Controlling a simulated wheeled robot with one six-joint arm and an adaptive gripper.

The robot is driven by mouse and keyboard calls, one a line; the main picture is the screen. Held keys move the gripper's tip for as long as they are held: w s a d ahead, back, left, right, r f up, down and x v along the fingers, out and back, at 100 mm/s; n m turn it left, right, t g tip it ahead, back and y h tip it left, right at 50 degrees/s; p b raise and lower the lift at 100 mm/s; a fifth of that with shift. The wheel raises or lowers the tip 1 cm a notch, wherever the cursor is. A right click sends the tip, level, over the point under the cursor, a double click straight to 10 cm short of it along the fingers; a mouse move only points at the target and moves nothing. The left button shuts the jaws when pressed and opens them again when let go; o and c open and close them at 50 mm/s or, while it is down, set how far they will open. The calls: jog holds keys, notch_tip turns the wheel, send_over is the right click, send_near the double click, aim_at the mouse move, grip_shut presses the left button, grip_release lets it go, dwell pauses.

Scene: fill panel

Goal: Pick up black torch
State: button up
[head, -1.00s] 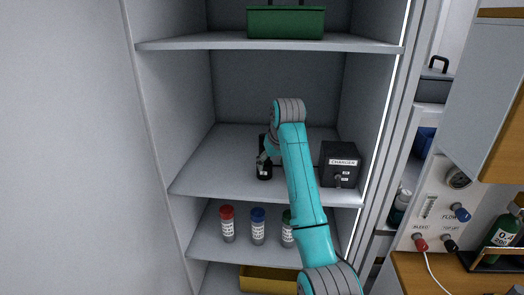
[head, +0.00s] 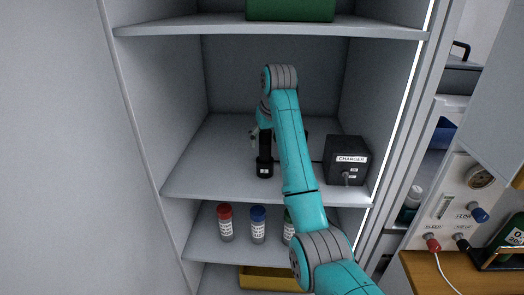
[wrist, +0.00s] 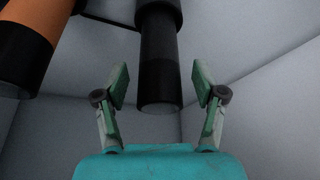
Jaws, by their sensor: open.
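The black torch (head: 265,157) stands upright on the middle shelf of the cabinet, left of my arm in the head view. In the wrist view the black torch (wrist: 159,62) comes down from the top edge, with its end between my fingers. My gripper (wrist: 158,86) is open, one finger on each side of the torch, with a gap on both sides. In the head view my gripper (head: 258,132) is small, beside the torch's upper part, and partly hidden by my arm.
An orange and black cylinder (wrist: 24,42) is close to the torch in the wrist view. A black charger box (head: 347,160) stands at the shelf's right. A green box (head: 290,9) is on the shelf above. Capped bottles (head: 258,224) stand below. The shelf's left part is bare.

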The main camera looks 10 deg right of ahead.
jog(key=shift+x, duration=1.1)
grip_shut()
jog(key=shift+r, duration=0.1)
